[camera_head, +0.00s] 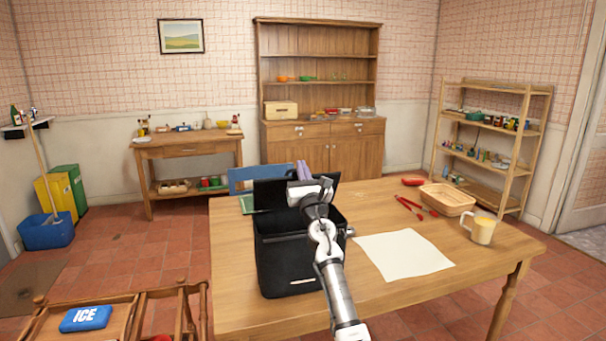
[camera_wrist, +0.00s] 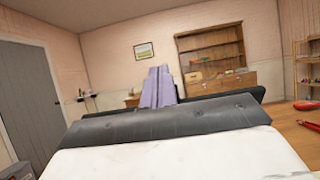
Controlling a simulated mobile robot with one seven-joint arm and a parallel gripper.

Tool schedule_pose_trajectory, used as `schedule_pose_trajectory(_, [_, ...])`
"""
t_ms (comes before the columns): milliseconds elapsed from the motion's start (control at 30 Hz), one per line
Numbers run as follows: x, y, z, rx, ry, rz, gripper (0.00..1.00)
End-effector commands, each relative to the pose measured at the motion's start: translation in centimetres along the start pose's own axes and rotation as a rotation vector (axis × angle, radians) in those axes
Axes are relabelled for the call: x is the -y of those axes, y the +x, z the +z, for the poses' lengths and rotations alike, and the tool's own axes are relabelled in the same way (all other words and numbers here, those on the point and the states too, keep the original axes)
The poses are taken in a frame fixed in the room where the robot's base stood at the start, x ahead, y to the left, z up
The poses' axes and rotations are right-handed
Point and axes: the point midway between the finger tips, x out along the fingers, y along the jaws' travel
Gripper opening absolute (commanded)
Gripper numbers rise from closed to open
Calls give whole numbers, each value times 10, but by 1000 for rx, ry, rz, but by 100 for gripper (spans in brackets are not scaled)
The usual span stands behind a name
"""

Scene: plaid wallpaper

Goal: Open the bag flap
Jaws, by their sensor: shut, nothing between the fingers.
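The black bag (camera_head: 282,262) stands upright on the wooden table, left of its middle. Its flap (camera_head: 268,192) stands raised at the back of the bag, and the top looks open in front of it. The flap also shows as a dark edge in the wrist view (camera_wrist: 250,94). My gripper (camera_head: 301,170) is above the bag at the flap's top edge, its pale purple fingers pointing away from the camera. In the wrist view my gripper's fingers (camera_wrist: 158,86) are together and hold nothing. Whether they touch the flap I cannot tell. My arm hides part of the bag's right side.
On the table (camera_head: 370,305), a white sheet (camera_head: 403,254) lies right of the bag. Beyond it are red tools (camera_head: 410,207), a wicker basket (camera_head: 447,199) and a yellowish mug (camera_head: 481,231). A wooden rack with a blue ICE pack (camera_head: 86,318) is front left.

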Motion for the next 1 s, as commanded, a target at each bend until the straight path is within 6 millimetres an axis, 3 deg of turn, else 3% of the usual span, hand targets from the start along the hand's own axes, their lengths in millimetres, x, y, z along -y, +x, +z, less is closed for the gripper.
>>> schedule_pose_trajectory(1000, [2, 42, -8, -14, 4, 2, 0])
